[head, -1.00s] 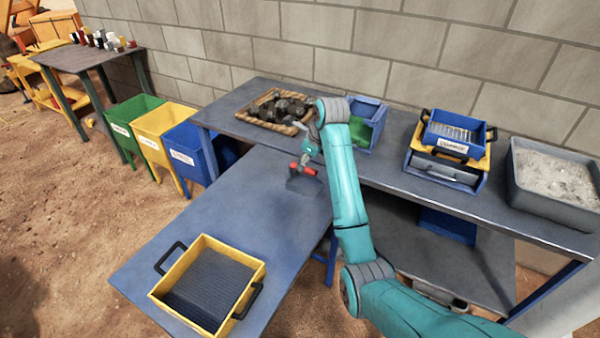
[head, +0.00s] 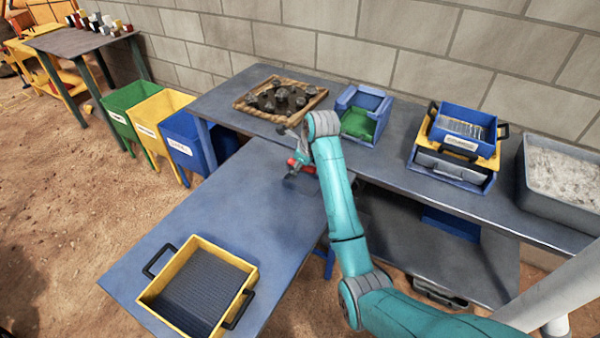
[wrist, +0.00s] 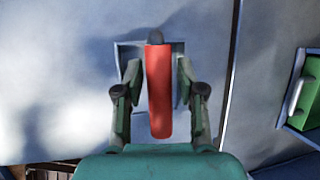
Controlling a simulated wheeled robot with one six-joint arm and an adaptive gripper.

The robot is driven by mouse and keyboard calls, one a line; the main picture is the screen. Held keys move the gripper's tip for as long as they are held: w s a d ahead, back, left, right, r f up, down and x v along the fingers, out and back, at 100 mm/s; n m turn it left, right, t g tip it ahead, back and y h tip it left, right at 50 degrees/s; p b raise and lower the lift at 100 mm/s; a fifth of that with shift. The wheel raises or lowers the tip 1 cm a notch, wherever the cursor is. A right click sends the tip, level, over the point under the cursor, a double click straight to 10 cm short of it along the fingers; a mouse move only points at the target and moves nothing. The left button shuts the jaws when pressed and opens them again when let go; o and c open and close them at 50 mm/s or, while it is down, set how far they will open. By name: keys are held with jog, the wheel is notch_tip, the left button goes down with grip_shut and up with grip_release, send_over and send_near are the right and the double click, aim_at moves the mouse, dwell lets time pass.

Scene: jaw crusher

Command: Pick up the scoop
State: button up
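The scoop has a red handle (wrist: 158,95) and a grey pan (wrist: 125,55). In the wrist view the handle runs up the middle of the picture, with the pan around and below it on the blue-grey table. My gripper (wrist: 159,75) is open, with one finger on each side of the handle and a narrow gap showing at each side. In the head view my gripper (head: 297,160) is low over the far end of the front table, right at the red handle (head: 305,166).
A yellow sieve tray (head: 247,270) stands on the near end of the front table (head: 230,215).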

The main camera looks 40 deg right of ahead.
grip_shut()
notch_tip(320, 180, up, 10)
jog(key=shift+r, duration=0.1)
dwell(0.4)
